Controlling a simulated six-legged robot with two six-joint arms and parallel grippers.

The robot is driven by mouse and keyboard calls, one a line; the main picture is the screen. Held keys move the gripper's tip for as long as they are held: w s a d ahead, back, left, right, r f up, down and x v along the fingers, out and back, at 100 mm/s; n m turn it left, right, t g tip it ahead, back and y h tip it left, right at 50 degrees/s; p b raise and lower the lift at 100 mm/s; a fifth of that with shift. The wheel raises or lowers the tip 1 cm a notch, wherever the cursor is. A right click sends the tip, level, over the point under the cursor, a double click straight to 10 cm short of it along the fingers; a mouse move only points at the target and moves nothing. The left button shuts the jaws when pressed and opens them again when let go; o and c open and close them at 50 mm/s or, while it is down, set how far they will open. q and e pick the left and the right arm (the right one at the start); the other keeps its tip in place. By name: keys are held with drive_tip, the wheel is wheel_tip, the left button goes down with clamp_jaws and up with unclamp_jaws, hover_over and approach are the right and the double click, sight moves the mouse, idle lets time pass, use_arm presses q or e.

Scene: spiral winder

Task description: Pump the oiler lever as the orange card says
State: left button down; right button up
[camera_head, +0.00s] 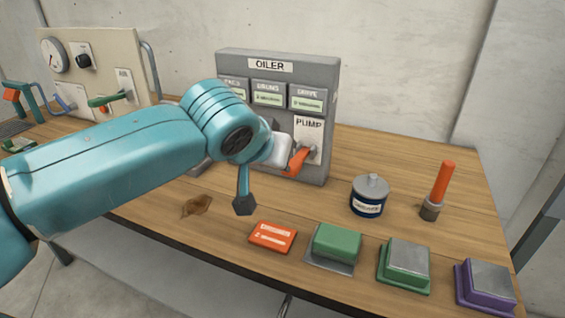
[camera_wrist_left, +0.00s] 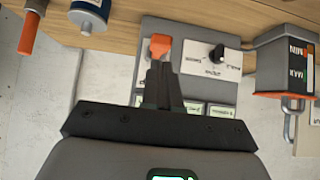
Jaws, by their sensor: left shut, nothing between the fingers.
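The grey oiler panel (camera_head: 273,62) stands upright at the back of the table. Its orange pump lever (camera_head: 297,161) sticks out from the white PUMP plate (camera_head: 309,129) at lower right, tilted downward. The lever (camera_wrist_left: 160,44) also shows upside down in the left wrist view. My left gripper (camera_wrist_left: 161,66) is shut and empty, its dark fingertips right at the lever in that view; I cannot tell whether they touch. In the head view my left arm hides its fingers. The orange card (camera_head: 272,236) lies near the front edge; its second line starts with a 2. My right gripper is not in view.
A blue can (camera_head: 369,196) and an orange-handled tool (camera_head: 438,190) stand right of the panel. A green block (camera_head: 337,243), a grey-topped green block (camera_head: 404,264) and a purple one (camera_head: 485,287) line the front. A gauge board (camera_head: 110,60) stands at left. A brown stain (camera_head: 197,206) marks the table.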

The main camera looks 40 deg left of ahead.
use_arm(q)
drive_tip(key=shift+v, duration=1.2)
drive_tip(key=shift+w, duration=0.1)
